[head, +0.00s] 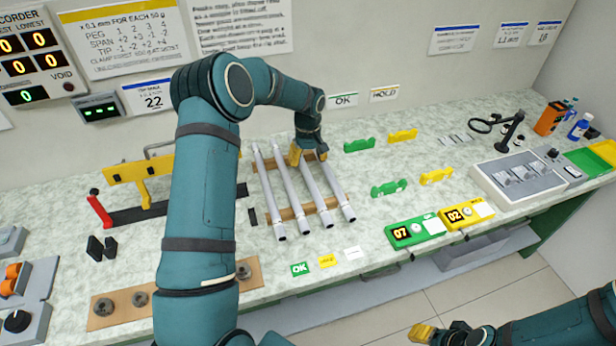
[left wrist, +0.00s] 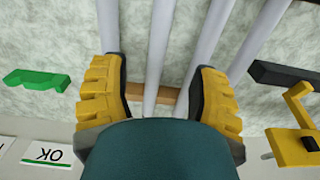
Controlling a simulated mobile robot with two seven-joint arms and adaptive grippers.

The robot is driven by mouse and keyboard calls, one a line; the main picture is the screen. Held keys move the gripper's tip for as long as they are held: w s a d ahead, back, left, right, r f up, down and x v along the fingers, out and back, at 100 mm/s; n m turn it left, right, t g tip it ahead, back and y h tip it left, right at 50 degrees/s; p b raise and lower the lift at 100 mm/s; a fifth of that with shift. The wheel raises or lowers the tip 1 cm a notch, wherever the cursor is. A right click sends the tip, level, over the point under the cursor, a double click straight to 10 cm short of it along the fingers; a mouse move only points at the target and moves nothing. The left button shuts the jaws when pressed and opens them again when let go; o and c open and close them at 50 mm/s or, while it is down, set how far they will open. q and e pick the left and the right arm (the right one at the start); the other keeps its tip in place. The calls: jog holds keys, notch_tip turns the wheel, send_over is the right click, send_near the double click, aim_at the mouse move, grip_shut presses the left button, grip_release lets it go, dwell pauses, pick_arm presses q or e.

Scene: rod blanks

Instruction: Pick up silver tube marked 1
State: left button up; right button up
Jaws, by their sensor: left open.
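Several silver tubes (head: 289,190) lie side by side across a wooden rack (head: 295,213), pointing from the wall toward the front edge. No number on any tube is legible, so I cannot tell which is marked 1. My left gripper (head: 308,157) is open over the far ends of the tubes. In the left wrist view its yellow fingers (left wrist: 157,68) stand apart, with tubes (left wrist: 158,45) passing between and beside them. Whether the fingers touch a tube is unclear. My right gripper (head: 424,333) is at the bottom edge, its jaws not clear.
Green and yellow holders (head: 388,187) stand right of the rack. Two numbered displays (head: 416,231) sit near the front edge. A yellow stand with a red handle (head: 100,208) is on the left. A grey tray (head: 519,177) is on the right. Small OK and other cards lie in front.

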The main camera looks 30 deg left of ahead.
aim_at(310, 178)
pick_arm(q)
notch_tip(310, 178, down, 3)
jog(key=shift+r, duration=0.15)
jog(key=f, duration=0.3)
jog(key=d+f, duration=0.1)
jog(key=shift+s+f+b, duration=0.15)
jog(key=shift+s+b, duration=0.15)
jog(key=shift+b, duration=0.05)
jog(key=shift+w+f, duration=0.1)
jog(key=shift+f, duration=0.4)
jog(key=shift+c, duration=0.2)
grip_shut()
